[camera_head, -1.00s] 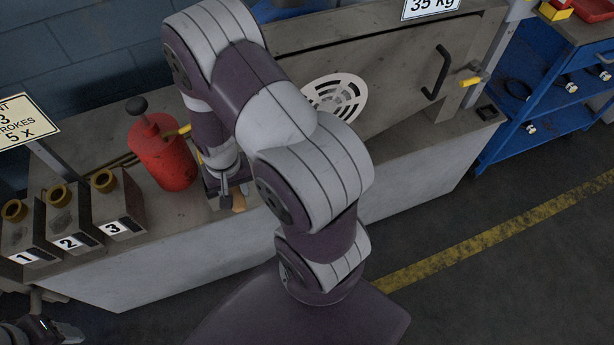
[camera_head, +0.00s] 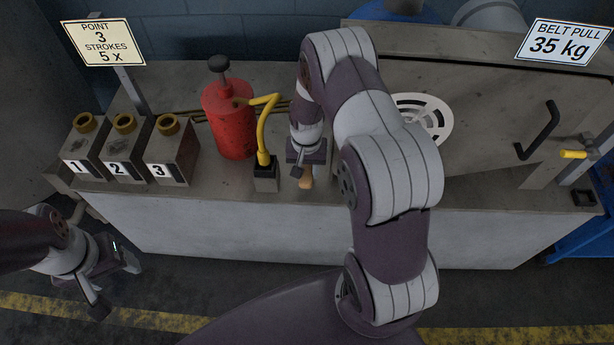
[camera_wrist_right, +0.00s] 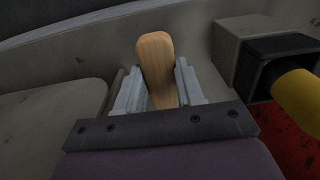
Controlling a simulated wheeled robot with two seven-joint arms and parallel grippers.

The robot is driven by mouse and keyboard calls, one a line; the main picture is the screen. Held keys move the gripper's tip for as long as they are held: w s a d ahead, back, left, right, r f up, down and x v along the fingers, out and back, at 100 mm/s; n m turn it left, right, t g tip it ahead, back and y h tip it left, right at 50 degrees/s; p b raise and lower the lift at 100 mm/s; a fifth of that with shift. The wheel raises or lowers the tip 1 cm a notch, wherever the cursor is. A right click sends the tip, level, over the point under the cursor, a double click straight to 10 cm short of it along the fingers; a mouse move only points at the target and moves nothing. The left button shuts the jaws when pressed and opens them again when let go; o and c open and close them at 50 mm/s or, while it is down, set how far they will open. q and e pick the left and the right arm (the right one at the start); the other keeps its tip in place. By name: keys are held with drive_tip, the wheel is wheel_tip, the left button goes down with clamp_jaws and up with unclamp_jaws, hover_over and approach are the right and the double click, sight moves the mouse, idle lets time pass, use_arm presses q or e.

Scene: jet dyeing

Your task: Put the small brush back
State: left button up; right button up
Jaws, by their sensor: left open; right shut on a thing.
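My right gripper (camera_head: 303,173) is over the front part of the grey bench, shut on the small brush, whose wooden handle (camera_head: 306,178) sticks out from between the fingers. In the right wrist view the handle (camera_wrist_right: 157,68) stands between the two light-grey fingers; the bristle end is hidden. A dark open-topped holder (camera_head: 265,177) stands just left of the right gripper; it also shows in the right wrist view (camera_wrist_right: 262,62), with a yellow spout end at its mouth. My left gripper (camera_head: 118,276) is open and empty, low in front of the bench at the left.
A red pump can (camera_head: 229,127) with a yellow bent spout (camera_head: 262,125) stands left of the holder. Numbered blocks 1, 2 and 3 (camera_head: 170,151) are at the left.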

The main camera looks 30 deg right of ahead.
sight(306, 172)
wheel_tip(306, 172, down, 3)
drive_tip(key=shift+f+b, duration=0.1)
drive_tip(key=shift+b, duration=0.2)
drive_tip(key=shift+f, duration=0.15)
drive_tip(key=o, duration=0.9)
drive_tip(key=shift+o, duration=0.2)
